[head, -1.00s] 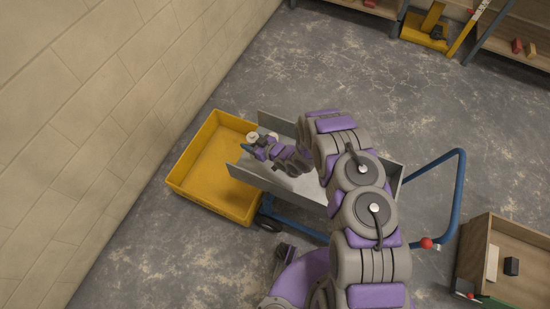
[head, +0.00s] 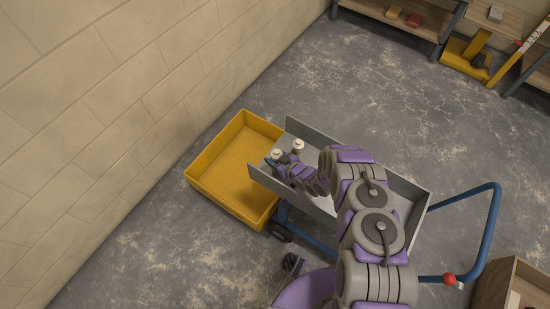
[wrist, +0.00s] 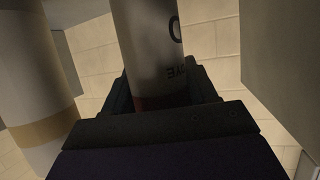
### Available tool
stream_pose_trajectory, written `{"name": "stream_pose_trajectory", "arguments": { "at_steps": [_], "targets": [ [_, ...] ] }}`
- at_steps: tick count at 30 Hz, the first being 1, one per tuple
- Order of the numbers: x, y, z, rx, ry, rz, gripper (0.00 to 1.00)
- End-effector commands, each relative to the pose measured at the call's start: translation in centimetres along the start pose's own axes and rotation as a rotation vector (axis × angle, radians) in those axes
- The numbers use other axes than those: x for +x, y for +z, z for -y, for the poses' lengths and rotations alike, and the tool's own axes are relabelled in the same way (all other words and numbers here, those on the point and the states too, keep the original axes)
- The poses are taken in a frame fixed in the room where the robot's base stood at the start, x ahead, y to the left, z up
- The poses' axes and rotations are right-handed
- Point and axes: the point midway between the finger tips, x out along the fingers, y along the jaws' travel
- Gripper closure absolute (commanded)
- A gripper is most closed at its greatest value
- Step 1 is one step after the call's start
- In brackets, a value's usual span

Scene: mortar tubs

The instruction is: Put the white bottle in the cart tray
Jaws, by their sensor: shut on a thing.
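My gripper (head: 275,163) is shut on a white bottle (head: 277,154) at the left end of the grey cart tray (head: 405,187). In the wrist view the bottle (wrist: 150,45) sits between the jaws (wrist: 160,105), with dark lettering and a dark reddish band near the jaws. In the head view only its pale top shows clearly. I cannot tell whether its base touches the tray. My arm hides much of the tray floor.
A second white container (head: 298,147) is close beside the held bottle; its tan band shows in the wrist view (wrist: 40,130). A yellow tub (head: 232,165) adjoins the tray's left end, near the block wall (head: 130,90). The cart's blue handle (head: 492,225) is at right. Shelves (head: 400,18) stand behind.

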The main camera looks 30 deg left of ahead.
Motion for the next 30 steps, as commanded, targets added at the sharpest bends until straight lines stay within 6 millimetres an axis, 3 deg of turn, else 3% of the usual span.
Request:
{"name": "stream_pose_trajectory", "arguments": {
  "at_steps": [4, 5, 12, 21, 30],
  "targets": [
    [-0.1, 0.0, -0.1, 0.0, 0.001, -0.003, 1.0],
    [-0.1, 0.0, -0.1, 0.001, 0.0, -0.002, 0.41],
    [-0.1, 0.1, -0.1, 0.001, 0.0, -0.001, 0.18],
    [-0.1, 0.0, 0.0, 0.001, 0.0, 0.001, 0.17],
    [-4.7, -0.1, -0.2, 0.005, 0.003, 0.003, 0.17]
  ]
}}
